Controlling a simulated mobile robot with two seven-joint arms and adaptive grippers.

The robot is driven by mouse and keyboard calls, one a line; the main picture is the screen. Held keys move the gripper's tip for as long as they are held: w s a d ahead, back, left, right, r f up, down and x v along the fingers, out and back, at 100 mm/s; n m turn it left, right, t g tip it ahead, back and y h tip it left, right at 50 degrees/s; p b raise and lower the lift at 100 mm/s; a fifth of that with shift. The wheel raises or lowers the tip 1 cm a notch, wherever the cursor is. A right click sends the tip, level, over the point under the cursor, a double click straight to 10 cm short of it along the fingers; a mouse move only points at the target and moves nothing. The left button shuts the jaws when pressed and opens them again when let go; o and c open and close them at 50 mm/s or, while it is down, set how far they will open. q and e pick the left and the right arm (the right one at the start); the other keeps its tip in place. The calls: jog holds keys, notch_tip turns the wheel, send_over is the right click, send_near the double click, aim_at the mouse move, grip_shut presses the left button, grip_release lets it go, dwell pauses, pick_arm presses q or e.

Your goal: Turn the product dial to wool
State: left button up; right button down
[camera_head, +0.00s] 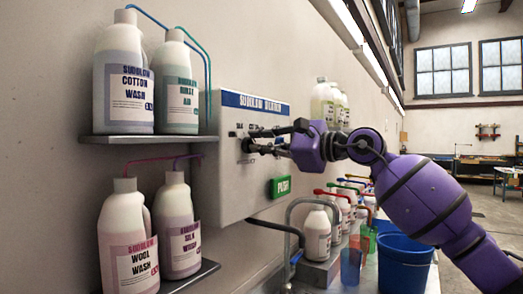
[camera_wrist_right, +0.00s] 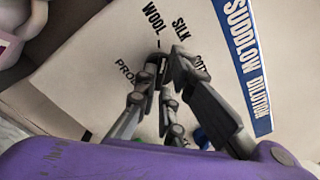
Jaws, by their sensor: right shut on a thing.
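The product dial (camera_wrist_right: 163,66) is a small dark knob on the pale dispenser panel (camera_head: 233,190). In the wrist view the printed words WOOL (camera_wrist_right: 153,20), SILK (camera_wrist_right: 181,29) and a partly covered COTTON stand around it. The word PRODUCT is partly hidden by a finger. My right gripper (camera_wrist_right: 170,70) is shut on the dial, one fingertip on each side. In the head view the right gripper (camera_head: 254,140) reaches the panel from the right, and its fingers hide most of the dial. The fingers cover much of the knob, so its exact pointing direction is unclear. My left gripper is out of view.
A green PUSH button (camera_head: 280,186) sits low on the panel. Shelves at left hold cotton wash (camera_head: 123,80), rinse aid (camera_head: 177,85), wool wash (camera_head: 127,240) and silk wash (camera_head: 178,228) bottles. A blue bucket (camera_head: 404,262) and several capped bottles stand below my right arm.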

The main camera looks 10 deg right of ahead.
jog(key=shift+n+b, duration=0.35)
jog(key=shift+n, duration=1.15)
jog(key=c, duration=2.2)
grip_release()
jog(key=shift+o, duration=0.2)
jog(key=v, duration=1.2)
